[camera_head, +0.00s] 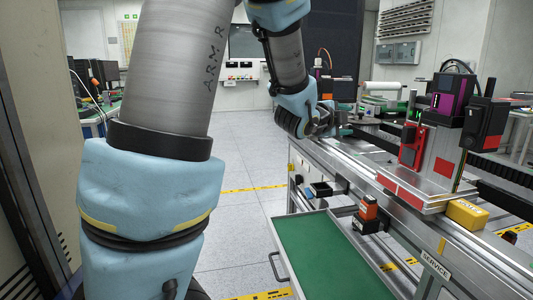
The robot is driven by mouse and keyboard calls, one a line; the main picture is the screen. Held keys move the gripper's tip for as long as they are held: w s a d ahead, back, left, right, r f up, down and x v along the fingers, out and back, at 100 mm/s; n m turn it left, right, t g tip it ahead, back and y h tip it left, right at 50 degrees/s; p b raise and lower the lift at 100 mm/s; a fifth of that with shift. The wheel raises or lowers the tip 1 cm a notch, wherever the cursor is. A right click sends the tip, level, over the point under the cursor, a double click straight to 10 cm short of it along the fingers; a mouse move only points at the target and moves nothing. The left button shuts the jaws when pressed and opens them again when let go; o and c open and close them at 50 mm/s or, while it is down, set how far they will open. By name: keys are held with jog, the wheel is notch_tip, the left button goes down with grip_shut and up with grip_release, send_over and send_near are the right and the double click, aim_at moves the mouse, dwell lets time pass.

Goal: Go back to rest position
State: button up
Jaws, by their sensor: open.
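My gripper (343,130) is at the end of my blue and grey arm, near the picture's middle. It hangs near the far left end of the metal profile frame (348,165). Its fingers are small here and partly merge with the equipment behind. I see nothing held between them. The near part of my arm fills the left half of the view and hides much of the room behind it.
A drawer with a green bottom (335,262) is pulled out from the frame. A red and grey machine carriage (430,160) and a yellow box (467,214) are on the frame at right. Tiled floor (240,240) with yellow lines lies clear left of the drawer.

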jog(key=s+a+f+n+g+y, duration=0.1)
jog(key=a+f+n+g+y, duration=0.1)
jog(key=a+f+n+y, duration=0.6)
jog(key=s+a+f+n+g+y, duration=0.15)
jog(key=a+f+n, duration=0.4)
jog(key=a, duration=0.75)
jog(key=s+a+f+n+g+y, duration=0.1)
jog(key=s+a+f+n+g, duration=0.1)
jog(key=s, duration=0.5)
jog(key=s+a+f+n+g, duration=0.3)
jog(key=s+a+n+g, duration=0.1)
jog(key=s+a+n, duration=0.3)
jog(key=shift+s+a+n+y+p, duration=0.3)
jog(key=shift+s+n+y+p, duration=0.1)
jog(key=shift+s, duration=0.2)
